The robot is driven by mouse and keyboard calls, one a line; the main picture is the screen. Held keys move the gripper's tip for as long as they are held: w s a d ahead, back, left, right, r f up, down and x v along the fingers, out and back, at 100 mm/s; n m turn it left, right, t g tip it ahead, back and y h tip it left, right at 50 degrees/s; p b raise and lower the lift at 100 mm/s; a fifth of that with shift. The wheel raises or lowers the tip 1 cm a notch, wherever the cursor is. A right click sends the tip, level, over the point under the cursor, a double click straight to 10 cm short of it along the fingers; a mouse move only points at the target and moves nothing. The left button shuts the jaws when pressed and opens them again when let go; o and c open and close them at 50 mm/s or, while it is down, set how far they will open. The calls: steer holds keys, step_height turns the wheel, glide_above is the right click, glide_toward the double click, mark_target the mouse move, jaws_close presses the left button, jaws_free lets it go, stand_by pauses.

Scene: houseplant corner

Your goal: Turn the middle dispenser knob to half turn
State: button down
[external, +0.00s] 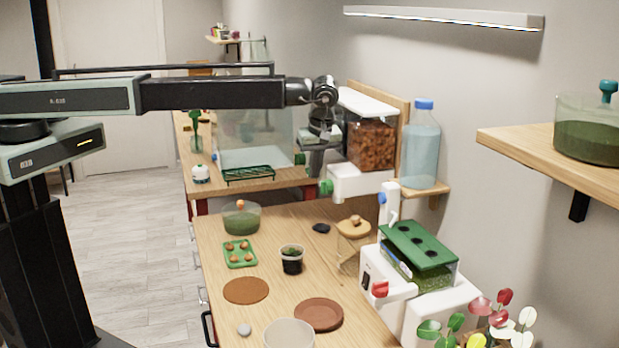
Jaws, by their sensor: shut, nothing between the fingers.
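The dispenser stands against the wall at the back right, with a clear hopper (371,146) of brown pellets over a white base (360,181). A green knob (326,187) sits on the front of the near white outlet. Another green knob (300,159) shows farther back. Part of the dispenser is behind my arm, so I cannot tell which knob is the middle one or read their angles. My gripper (316,168) points down close in front of the dispenser, near the two green knobs. It is shut and holds nothing. I cannot tell whether it touches a knob.
A blue-capped water bottle (420,143) stands right of the dispenser. The wooden counter (270,262) holds a seedling tray (239,254), a dark cup (291,260), a lidded jar (354,240) and a brown saucer (319,314). A white unit with a red knob (380,289) stands at right.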

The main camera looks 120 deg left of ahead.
steer(key=shift+w+d+f+b, duration=0.15)
steer(key=shift+f+b, duration=0.35)
steer(key=shift+f, duration=0.1)
steer(key=shift+w+d+f+b, duration=0.1)
steer(key=shift+d+f+b, duration=0.05)
steer(key=shift+f+b, duration=0.4)
stand_by(0.9)
steer(key=w+d+r+p, duration=0.6)
steer(key=r+p, duration=0.2)
steer(key=p, duration=0.1)
steer(key=shift+r, duration=0.35)
steer(key=shift+w, duration=0.1)
